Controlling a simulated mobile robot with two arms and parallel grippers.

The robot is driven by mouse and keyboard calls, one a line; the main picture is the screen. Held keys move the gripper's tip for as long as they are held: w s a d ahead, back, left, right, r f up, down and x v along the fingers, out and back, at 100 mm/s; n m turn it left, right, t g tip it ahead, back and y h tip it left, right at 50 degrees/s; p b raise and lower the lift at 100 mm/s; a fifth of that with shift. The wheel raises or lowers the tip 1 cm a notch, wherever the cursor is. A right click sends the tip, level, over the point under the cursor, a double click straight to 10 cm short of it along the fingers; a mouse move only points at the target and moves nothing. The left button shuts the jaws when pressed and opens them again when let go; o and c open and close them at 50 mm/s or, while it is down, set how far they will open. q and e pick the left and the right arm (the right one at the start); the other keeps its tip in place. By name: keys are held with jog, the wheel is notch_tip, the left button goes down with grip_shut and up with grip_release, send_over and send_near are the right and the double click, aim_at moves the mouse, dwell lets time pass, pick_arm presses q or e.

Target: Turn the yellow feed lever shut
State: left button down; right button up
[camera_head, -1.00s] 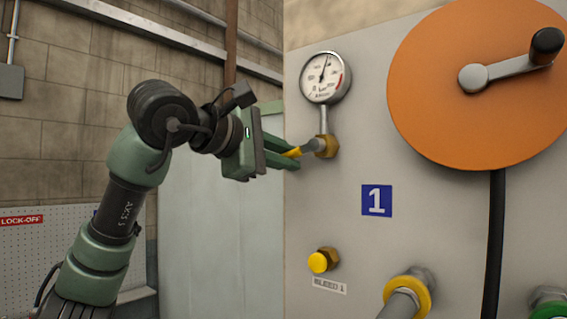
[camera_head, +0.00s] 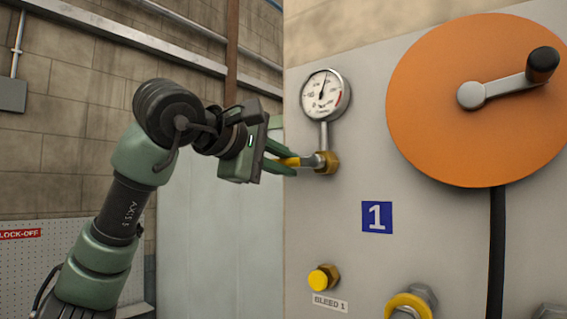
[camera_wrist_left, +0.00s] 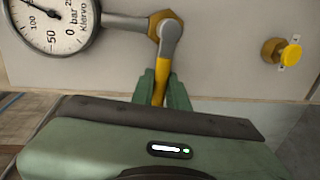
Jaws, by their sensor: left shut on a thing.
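The yellow feed lever (camera_head: 291,162) sticks out to the left from a brass valve body (camera_head: 327,162) below the gauge on the grey panel. My left gripper (camera_head: 285,160) is shut on the lever's yellow end, with a green finger on each side of it. In the left wrist view the lever (camera_wrist_left: 160,82) runs from the brass fitting (camera_wrist_left: 160,22) down between the fingertips (camera_wrist_left: 162,92). The fingers hide part of the yellow grip. My right gripper is not in view.
A pressure gauge (camera_head: 325,95) stands just above the valve. A yellow bleed knob (camera_head: 322,278) is lower on the panel (camera_head: 350,230). An orange disc (camera_head: 440,130) with a crank handle is at the right. Left of the panel edge is open space.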

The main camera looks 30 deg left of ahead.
pick_arm(q)
jog(key=c, duration=1.5)
grip_release()
jog(key=shift+o, duration=0.6)
jog(key=shift+w, duration=0.3)
jog(key=shift+s, duration=0.1)
jog(key=b+v, duration=0.3)
jog(key=v, duration=0.4)
jog(key=shift+s, duration=0.35)
jog(key=shift+w, duration=0.1)
